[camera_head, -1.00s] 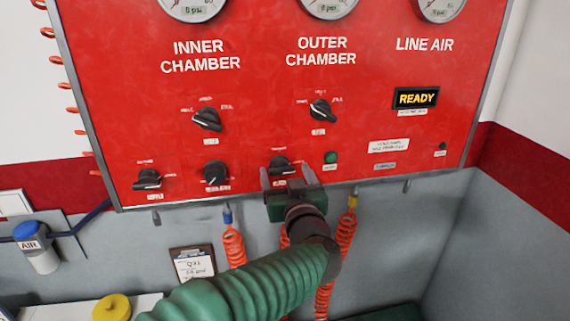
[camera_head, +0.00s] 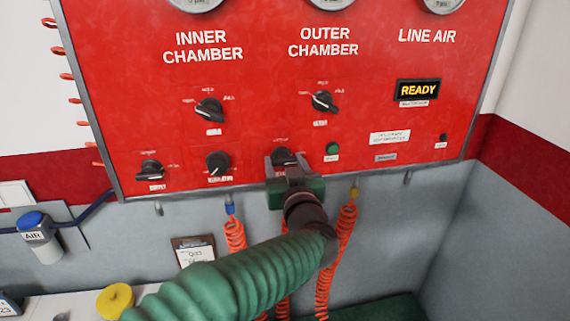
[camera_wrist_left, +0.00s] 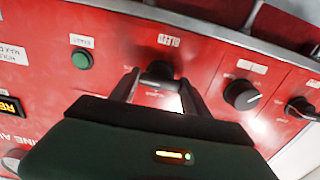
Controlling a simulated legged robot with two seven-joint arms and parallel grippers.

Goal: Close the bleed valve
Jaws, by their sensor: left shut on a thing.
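In the left wrist view, the knob (camera_wrist_left: 160,71) sits between the fingertips (camera_wrist_left: 160,82). The gripper hides part of the knob in the head view, so its pointer direction cannot be told. My right gripper is in neither view.
Another black knob (camera_head: 218,163) is close on the left, with a lever knob (camera_head: 150,170) beyond it. A green button (camera_head: 332,148) is just to the right. Orange coiled hoses (camera_head: 346,232) hang below the panel near my left arm. A READY display (camera_head: 418,91) is lit.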

